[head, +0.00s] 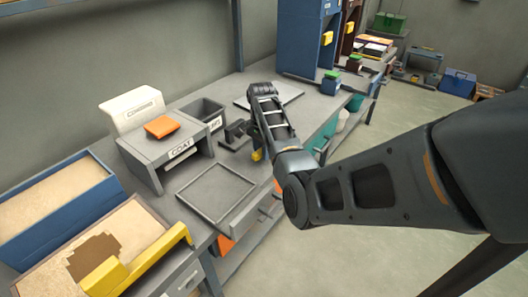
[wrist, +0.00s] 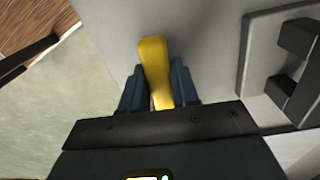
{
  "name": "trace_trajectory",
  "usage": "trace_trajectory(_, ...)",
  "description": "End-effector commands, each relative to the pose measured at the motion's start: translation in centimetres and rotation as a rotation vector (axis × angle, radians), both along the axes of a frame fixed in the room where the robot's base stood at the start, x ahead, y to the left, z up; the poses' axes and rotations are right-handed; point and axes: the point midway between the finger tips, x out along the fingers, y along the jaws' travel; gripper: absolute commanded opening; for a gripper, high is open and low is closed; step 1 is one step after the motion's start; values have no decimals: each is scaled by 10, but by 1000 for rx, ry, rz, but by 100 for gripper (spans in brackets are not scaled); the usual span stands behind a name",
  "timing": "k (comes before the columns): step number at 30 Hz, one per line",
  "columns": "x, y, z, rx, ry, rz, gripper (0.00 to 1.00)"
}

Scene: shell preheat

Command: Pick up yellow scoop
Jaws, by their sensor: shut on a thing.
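The yellow scoop (wrist: 154,62) stands between the two dark fingers of my gripper (wrist: 157,82) in the wrist view. The fingers are shut on it, one on each side. Its lower part is hidden behind the gripper body. In the head view only a small yellow piece (head: 257,155) shows beside my arm, near the front edge of the bench. My arm hides most of the gripper there. I cannot tell whether the scoop touches the bench top.
A dark fixture with raised blocks (wrist: 285,75) lies right of the gripper in the wrist view. On the bench are an empty grey tray (head: 216,192), a grey stand labelled COAT (head: 180,152), a grey bin (head: 203,110) and a sand-filled blue box (head: 88,168). Open floor (head: 420,115) lies right.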

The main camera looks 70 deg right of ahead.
Motion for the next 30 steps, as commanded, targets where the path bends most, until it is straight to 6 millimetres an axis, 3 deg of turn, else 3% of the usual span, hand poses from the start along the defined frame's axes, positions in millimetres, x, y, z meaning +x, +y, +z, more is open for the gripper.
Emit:
trace_trajectory(6,0,-2,35,-4,-5,-1,0)
trace_trajectory(18,-66,-57,83,-2,-3,-4,0)
trace_trajectory(24,-84,-72,97,-2,-2,-1,0)
trace_trajectory(30,-89,-76,102,-2,-2,-1,0)
